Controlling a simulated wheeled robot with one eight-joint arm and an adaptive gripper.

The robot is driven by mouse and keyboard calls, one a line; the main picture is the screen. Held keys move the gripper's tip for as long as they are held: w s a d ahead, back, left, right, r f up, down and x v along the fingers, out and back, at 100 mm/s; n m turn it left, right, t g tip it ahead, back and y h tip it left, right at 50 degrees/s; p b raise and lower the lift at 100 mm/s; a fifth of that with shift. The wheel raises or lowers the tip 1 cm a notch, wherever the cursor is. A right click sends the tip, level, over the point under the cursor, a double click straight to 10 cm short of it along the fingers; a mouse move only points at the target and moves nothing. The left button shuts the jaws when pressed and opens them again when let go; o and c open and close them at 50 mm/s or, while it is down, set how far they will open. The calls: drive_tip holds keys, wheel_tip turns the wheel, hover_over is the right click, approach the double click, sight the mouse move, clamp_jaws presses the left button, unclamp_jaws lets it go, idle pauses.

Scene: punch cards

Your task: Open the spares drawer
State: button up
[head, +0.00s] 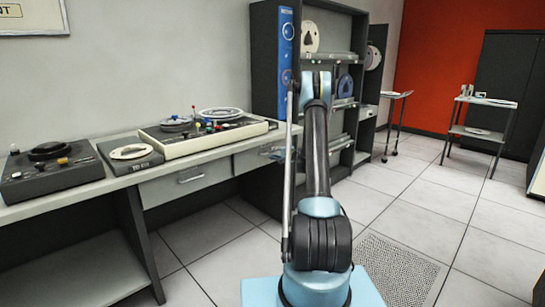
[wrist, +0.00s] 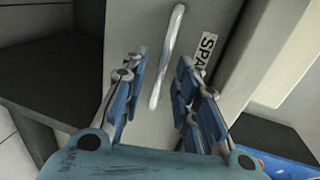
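The spares drawer (wrist: 130,30) is a light grey front in the wrist view, with a partly hidden label (wrist: 206,52) reading "SPA". Its pale bar handle (wrist: 172,38) runs nearly upright in that picture. My gripper (wrist: 162,66) is open, with blue-grey fingers on either side of the handle's lower part. I cannot tell whether any finger touches it. In the head view, the right-hand drawer (head: 248,160) under the desk looks shut, and my arm hides part of that area. A bit of blue by its handle seems to be my gripper.
Another shut drawer (head: 187,184) is to its left. The desk (head: 95,192) carries tape decks and a console (head: 210,135). A dark shelf rack (head: 265,50) stands behind my arm. Tiled floor (head: 390,205) is clear to the right, with trolleys (head: 480,130) further back.

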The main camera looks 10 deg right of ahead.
drive_tip(key=shift+w+a+f, duration=0.1)
drive_tip(key=shift+w+a, duration=0.2)
drive_tip(key=shift+w, duration=0.05)
clamp_jaws()
